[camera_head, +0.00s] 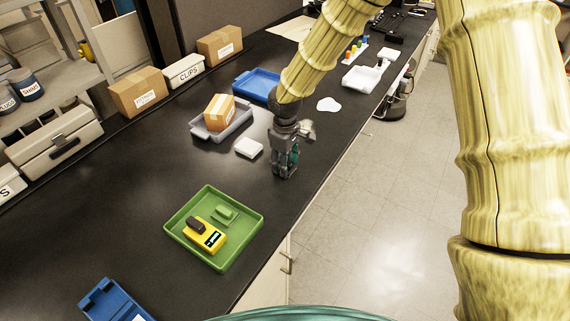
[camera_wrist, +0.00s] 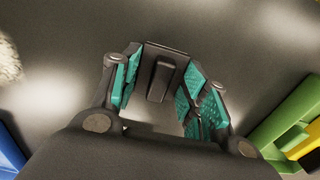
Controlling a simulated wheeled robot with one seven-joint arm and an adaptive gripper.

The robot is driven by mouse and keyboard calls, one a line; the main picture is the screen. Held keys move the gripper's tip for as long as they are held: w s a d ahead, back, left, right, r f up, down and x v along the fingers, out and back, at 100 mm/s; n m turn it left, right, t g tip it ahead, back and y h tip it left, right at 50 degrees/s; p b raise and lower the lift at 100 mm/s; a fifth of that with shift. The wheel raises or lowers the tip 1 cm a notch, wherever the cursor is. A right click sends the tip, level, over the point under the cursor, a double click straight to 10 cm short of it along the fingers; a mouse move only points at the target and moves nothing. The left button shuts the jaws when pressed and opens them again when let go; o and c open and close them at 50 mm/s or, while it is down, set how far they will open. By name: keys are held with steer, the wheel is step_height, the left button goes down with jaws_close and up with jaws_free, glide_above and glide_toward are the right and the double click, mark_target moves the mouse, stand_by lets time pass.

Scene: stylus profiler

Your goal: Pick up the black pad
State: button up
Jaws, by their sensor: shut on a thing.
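My gripper (camera_head: 285,165) is low over the black bench, to the right of a small white box. In the wrist view my gripper (camera_wrist: 160,85) has its teal-lined fingers closed on both sides of the black pad (camera_wrist: 160,78), a dark rectangular piece with a raised ridge. In the head view the pad is hard to tell from the dark fingers and bench. I cannot tell whether it touches the bench.
A green tray (camera_head: 171,226) holds a yellow meter (camera_head: 196,233) and a green block (camera_head: 224,213). The white box (camera_head: 249,148) and a grey tray (camera_head: 222,135) with a carton stand left of my gripper. A blue item (camera_head: 112,303) lies at the front. Bare bench surrounds the gripper.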

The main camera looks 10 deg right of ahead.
steer(key=shift+w+r+b, duration=0.1)
steer(key=shift+r+b, duration=0.25)
steer(key=shift+r, duration=0.15)
steer(key=shift+s+r+b, duration=0.25)
steer(key=shift+r+b, duration=0.1)
steer(key=shift+r, duration=0.25)
steer(key=shift+s+r+b, duration=0.2)
steer(key=shift+r+b, duration=0.15)
steer(key=shift+r, duration=0.2)
steer(key=s+b, duration=0.1)
steer(key=s, duration=0.4)
steer(key=s+r+b, duration=0.1)
steer(key=s+b, duration=0.1)
steer(key=s, duration=0.3)
steer(key=s+b, duration=0.1)
steer(key=s, duration=0.4)
steer(key=shift+s+r, duration=0.15)
steer(key=shift+r, duration=0.15)
steer(key=o, duration=0.4)
steer(key=c, duration=0.3)
